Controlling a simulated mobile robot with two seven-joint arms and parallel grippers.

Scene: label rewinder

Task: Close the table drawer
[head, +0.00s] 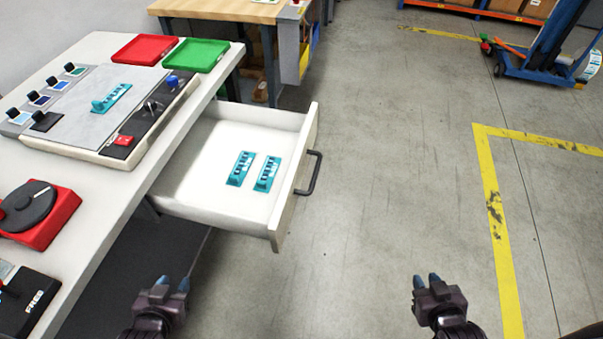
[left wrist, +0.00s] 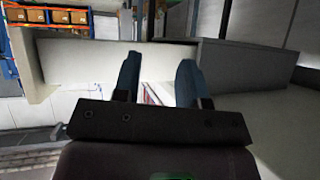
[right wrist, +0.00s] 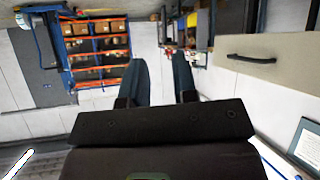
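The table drawer (head: 210,200) is pulled out from the right side of the white table (head: 95,235). Its front panel (head: 297,190) carries a dark bar handle (head: 312,173), and two teal boards (head: 253,171) lie inside. The handle (right wrist: 251,59) also shows at the right of the right wrist view. My left gripper (head: 174,284) is open and empty, below the drawer in the head view and near the table's edge. My right gripper (head: 427,281) is open and empty over the floor, right of and below the handle, apart from it.
A red tray (head: 145,50) and a green tray (head: 196,55) sit on the table's far end, beyond a work panel (head: 110,110). A wooden bench (head: 225,10) stands behind. The floor (head: 400,150) right of the drawer is clear; a blue pallet jack (head: 545,60) is far off.

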